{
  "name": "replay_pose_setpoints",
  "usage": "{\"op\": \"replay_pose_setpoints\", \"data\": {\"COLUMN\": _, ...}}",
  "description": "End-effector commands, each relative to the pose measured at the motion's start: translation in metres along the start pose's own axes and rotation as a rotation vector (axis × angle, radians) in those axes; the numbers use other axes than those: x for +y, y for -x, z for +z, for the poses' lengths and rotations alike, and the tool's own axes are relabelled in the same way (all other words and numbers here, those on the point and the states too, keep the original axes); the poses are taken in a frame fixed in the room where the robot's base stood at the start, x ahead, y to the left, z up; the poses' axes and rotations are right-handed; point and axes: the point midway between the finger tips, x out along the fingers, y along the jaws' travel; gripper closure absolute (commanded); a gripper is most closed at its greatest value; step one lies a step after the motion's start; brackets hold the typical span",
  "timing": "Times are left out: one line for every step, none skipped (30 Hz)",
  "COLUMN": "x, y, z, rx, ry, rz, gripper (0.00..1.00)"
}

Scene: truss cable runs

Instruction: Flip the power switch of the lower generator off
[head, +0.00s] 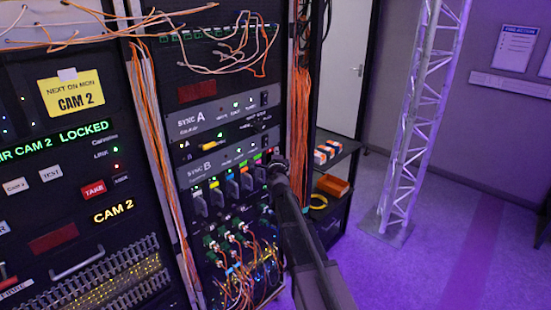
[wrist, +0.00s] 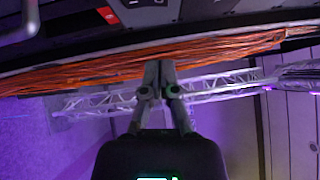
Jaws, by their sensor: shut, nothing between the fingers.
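A dark switch is at the right end of SYNC A (head: 264,98). A red part (wrist: 108,15) shows on a panel at the top of that view.
Orange cable bundles (head: 301,110) run down the rack's right post, close to my arm. Several plugged connectors (head: 230,188) and loose cables lie below SYNC B. A shelf cart (head: 335,195) and a truss (head: 415,130) stand to the right, with open floor beyond.

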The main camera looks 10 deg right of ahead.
Motion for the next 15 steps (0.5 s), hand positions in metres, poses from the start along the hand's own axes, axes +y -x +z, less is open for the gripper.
{"op": "replay_pose_setpoints", "data": {"x": 0.000, "y": -0.013, "z": 0.001, "rx": 0.000, "ry": 0.000, "rz": 0.000, "gripper": 1.00}}
{"op": "replay_pose_setpoints", "data": {"x": 0.000, "y": -0.017, "z": 0.001, "rx": 0.000, "ry": 0.000, "rz": 0.000, "gripper": 1.00}}
{"op": "replay_pose_setpoints", "data": {"x": 0.000, "y": -0.023, "z": 0.001, "rx": 0.000, "ry": 0.000, "rz": 0.000, "gripper": 1.00}}
{"op": "replay_pose_setpoints", "data": {"x": 0.000, "y": -0.028, "z": 0.001, "rx": 0.000, "ry": 0.000, "rz": 0.000, "gripper": 1.00}}
{"op": "replay_pose_setpoints", "data": {"x": 0.000, "y": -0.033, "z": 0.001, "rx": 0.000, "ry": -0.001, "rz": 0.000, "gripper": 1.00}}
{"op": "replay_pose_setpoints", "data": {"x": 0.000, "y": -0.038, "z": 0.001, "rx": 0.000, "ry": -0.001, "rz": 0.000, "gripper": 1.00}}
{"op": "replay_pose_setpoints", "data": {"x": 0.000, "y": -0.042, "z": 0.002, "rx": -0.001, "ry": -0.001, "rz": 0.000, "gripper": 1.00}}
{"op": "replay_pose_setpoints", "data": {"x": -0.001, "y": -0.044, "z": 0.006, "rx": -0.002, "ry": -0.002, "rz": 0.000, "gripper": 1.00}}
{"op": "replay_pose_setpoints", "data": {"x": -0.001, "y": -0.047, "z": 0.010, "rx": -0.002, "ry": 0.000, "rz": 0.000, "gripper": 1.00}}
{"op": "replay_pose_setpoints", "data": {"x": -0.001, "y": -0.049, "z": 0.013, "rx": -0.002, "ry": 0.000, "rz": 0.000, "gripper": 1.00}}
{"op": "replay_pose_setpoints", "data": {"x": -0.001, "y": -0.052, "z": 0.015, "rx": -0.002, "ry": -0.001, "rz": 0.000, "gripper": 1.00}}
{"op": "replay_pose_setpoints", "data": {"x": -0.001, "y": -0.054, "z": 0.018, "rx": -0.002, "ry": -0.002, "rz": 0.000, "gripper": 1.00}}
{"op": "replay_pose_setpoints", "data": {"x": 0.000, "y": -0.056, "z": 0.020, "rx": -0.002, "ry": -0.002, "rz": 0.000, "gripper": 1.00}}
{"op": "replay_pose_setpoints", "data": {"x": 0.000, "y": -0.057, "z": 0.022, "rx": -0.002, "ry": -0.001, "rz": 0.000, "gripper": 1.00}}
{"op": "replay_pose_setpoints", "data": {"x": 0.000, "y": -0.059, "z": 0.024, "rx": -0.002, "ry": 0.000, "rz": 0.000, "gripper": 1.00}}
